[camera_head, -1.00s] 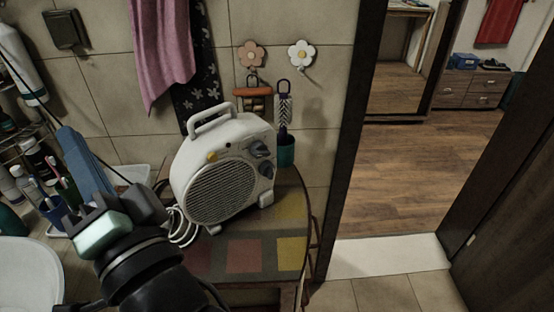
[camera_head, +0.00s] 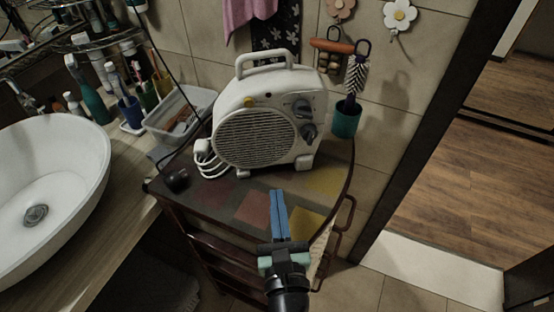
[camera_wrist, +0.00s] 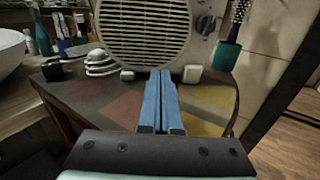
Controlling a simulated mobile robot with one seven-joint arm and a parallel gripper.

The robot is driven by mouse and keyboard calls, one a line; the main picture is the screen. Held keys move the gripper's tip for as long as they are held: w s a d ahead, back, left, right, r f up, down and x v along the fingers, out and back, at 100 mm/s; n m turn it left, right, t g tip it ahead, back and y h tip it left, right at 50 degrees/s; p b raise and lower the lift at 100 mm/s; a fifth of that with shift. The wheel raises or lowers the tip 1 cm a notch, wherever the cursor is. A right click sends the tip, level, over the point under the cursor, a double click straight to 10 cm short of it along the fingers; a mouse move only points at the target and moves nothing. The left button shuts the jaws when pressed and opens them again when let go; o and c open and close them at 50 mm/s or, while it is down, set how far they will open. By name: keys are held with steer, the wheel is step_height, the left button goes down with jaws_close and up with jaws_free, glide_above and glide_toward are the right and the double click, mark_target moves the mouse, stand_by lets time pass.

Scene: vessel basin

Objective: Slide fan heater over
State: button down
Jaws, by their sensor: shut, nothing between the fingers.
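The white fan heater (camera_head: 270,112) stands upright on a small dark cabinet top with coloured squares (camera_head: 222,195). Its round grille faces me, with knobs at its upper right and a handle on top. My gripper (camera_head: 278,193), with blue fingers, is shut and empty over the front part of the top, in front of the heater and below its grille in the picture. In the wrist view the fingertips (camera_wrist: 161,72) point at the lower edge of the heater (camera_wrist: 150,30), near its feet. I cannot tell whether they touch it.
The heater's coiled white cable (camera_head: 208,160) and a dark plug (camera_head: 177,179) lie left of it. A teal cup with a brush (camera_head: 346,120) stands close at its right. A basin (camera_head: 45,190) and a tray (camera_head: 180,115) are at left. The front of the top is clear.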

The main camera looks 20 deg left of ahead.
mark_target(272, 153)
steer(key=p+x, duration=0.1)
steer(key=x, duration=0.8)
steer(key=shift+w, duration=0.1)
steer(key=shift+w, duration=0.1)
steer(key=shift+w+a+r, duration=0.15)
steer(key=shift+w+a, duration=0.05)
steer(key=shift+w, duration=0.15)
steer(key=x, duration=0.8)
steer(key=shift+w+a, duration=0.15)
steer(key=shift+w, duration=0.1)
steer(key=shift+w+a, duration=0.15)
steer(key=shift+w, duration=0.2)
steer(key=shift+s, duration=0.15)
